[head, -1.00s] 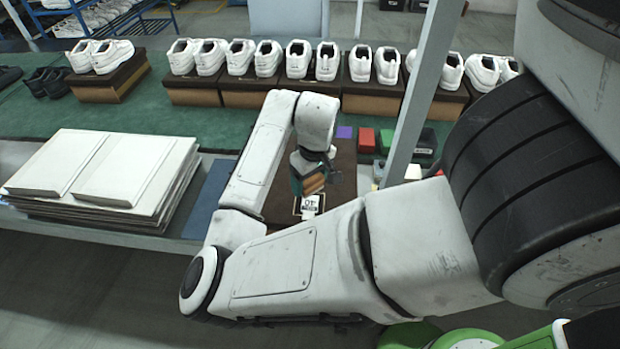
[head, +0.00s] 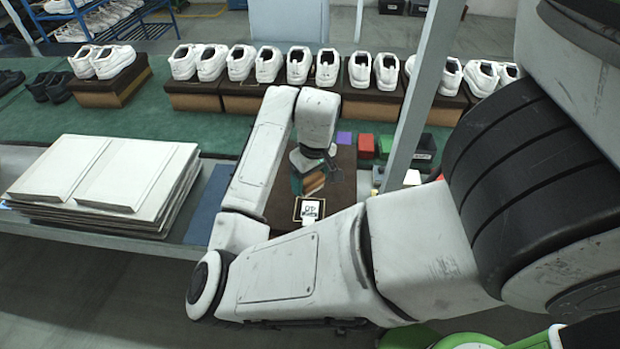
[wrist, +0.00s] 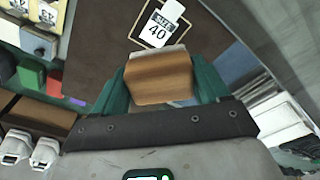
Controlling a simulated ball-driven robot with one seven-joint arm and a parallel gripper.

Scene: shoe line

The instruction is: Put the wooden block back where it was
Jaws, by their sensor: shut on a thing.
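My gripper (head: 309,182) is over the brown board on the bench in the head view. It is shut on the wooden block, whose striped brown side (head: 314,183) shows there. In the wrist view the block (wrist: 160,78) sits between the two green fingers of my gripper (wrist: 160,85). A white card marked "SIZE 40" (wrist: 158,29) lies inside a pale square outline (wrist: 136,36) on the brown board, just beyond the block. The card also shows in the head view (head: 309,209). I cannot tell how far the block is above the board.
Purple (head: 344,138), red (head: 366,146) and green blocks stand behind and right of my gripper. A grey post (head: 409,110) rises to the right. Stacked white panels (head: 100,185) lie left. White shoes on boxes line the back.

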